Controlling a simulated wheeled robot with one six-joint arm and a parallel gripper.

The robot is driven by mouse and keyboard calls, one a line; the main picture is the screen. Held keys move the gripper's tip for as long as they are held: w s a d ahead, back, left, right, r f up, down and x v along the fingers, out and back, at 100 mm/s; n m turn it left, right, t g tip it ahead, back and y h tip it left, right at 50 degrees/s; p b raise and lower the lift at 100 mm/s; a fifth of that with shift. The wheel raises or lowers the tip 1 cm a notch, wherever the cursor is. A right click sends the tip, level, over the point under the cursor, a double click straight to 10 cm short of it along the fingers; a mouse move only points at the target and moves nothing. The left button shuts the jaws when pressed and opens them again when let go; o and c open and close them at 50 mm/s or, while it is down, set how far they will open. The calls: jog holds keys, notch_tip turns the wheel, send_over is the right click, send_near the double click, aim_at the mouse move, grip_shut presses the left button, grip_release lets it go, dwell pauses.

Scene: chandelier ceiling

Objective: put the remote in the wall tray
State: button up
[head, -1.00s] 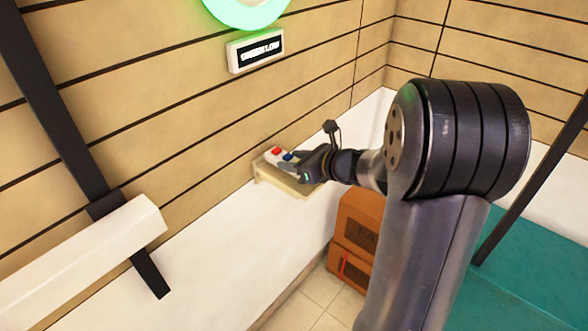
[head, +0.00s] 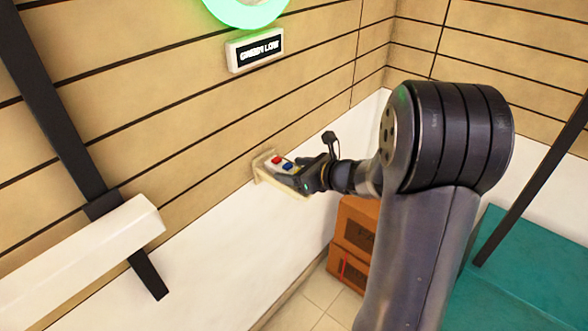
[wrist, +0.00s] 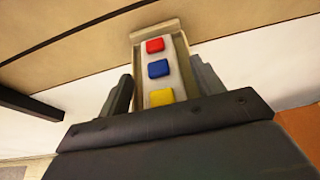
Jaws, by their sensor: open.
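The remote (wrist: 168,75) is a pale bar with red, blue and yellow buttons. In the head view the remote (head: 278,160) lies in the cream wall tray (head: 264,180), a small shelf fixed to the wall. In the wrist view the tray (wrist: 153,27) shows behind and around the remote. My gripper (wrist: 162,90) is open, with one dark finger on each side of the remote's lower half. I cannot tell whether either finger touches it. The yellow-button end is partly hidden by my gripper body in the wrist view.
A green ring light and a lit sign (head: 256,50) are on the wall above the tray. An orange crate (head: 355,238) stands below right on the tiled floor. A teal surface (head: 515,275) lies at right. A white beam (head: 90,255) runs along the left wall.

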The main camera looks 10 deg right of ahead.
jog(key=shift+r, duration=0.15)
jog(key=shift+s+d+r, duration=0.2)
jog(key=shift+d, duration=0.05)
jog(key=v, duration=1.1)
jog(key=shift+s, duration=0.2)
jog(key=shift+w+f, duration=0.1)
jog(key=shift+f, duration=0.05)
jog(key=x, duration=1.2)
jog(key=shift+a, duration=0.1)
jog(key=shift+r+p, duration=0.35)
jog(key=shift+r, duration=1.15)
